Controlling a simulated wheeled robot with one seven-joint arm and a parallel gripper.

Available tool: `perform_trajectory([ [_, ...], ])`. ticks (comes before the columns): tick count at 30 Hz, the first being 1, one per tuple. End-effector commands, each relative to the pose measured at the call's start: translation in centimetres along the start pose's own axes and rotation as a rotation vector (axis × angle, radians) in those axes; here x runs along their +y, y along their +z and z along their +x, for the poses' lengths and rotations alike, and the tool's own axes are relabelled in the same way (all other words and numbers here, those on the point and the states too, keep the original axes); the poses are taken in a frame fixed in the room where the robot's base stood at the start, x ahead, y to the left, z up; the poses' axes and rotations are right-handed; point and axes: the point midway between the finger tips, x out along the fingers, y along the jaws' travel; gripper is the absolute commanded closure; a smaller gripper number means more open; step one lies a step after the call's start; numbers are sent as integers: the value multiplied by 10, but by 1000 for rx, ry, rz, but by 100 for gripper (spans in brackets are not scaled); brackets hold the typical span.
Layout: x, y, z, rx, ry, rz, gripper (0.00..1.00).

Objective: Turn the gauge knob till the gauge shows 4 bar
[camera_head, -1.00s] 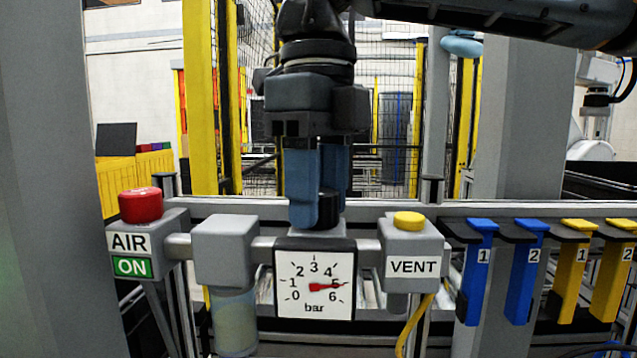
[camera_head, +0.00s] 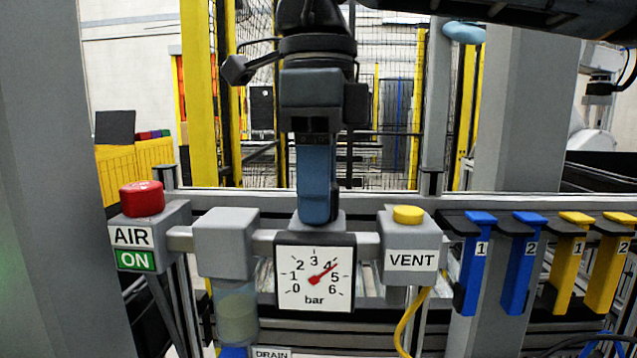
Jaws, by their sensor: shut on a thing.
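The pressure gauge (camera_head: 287,301) is a white square dial in a dark frame, marked 0 to 6 bar. Its red needle (camera_head: 324,273) points up and right, between 4 and 5, a little past the 4. My gripper (camera_head: 317,215) points straight down over the grey block above the gauge. Its blue fingers are seen edge-on, one in front of the other, and are shut on the gauge knob. The black knob is hidden behind the near finger.
Left stands a red button (camera_head: 142,198) on the box marked AIR ON. Right of the gauge is the VENT box (camera_head: 408,243) with a yellow button (camera_head: 407,214). Blue handles (camera_head: 475,262) and yellow handles (camera_head: 570,262) hang farther right. A rail (camera_head: 385,202) runs behind.

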Motion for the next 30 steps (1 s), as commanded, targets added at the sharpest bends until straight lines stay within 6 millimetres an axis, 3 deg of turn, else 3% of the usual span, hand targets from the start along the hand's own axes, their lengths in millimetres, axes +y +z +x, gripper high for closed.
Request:
perform_trajectory([
  [8,0,1,-1,-4,-2,1,89],
  [9,0,1,-1,-4,-2,1,55],
  [16,0,0,0,-2,-1,1,33],
  [25,0,0,-4,-1,-2,2,33],
  [30,0,1,-26,-2,-4,3,33],
])
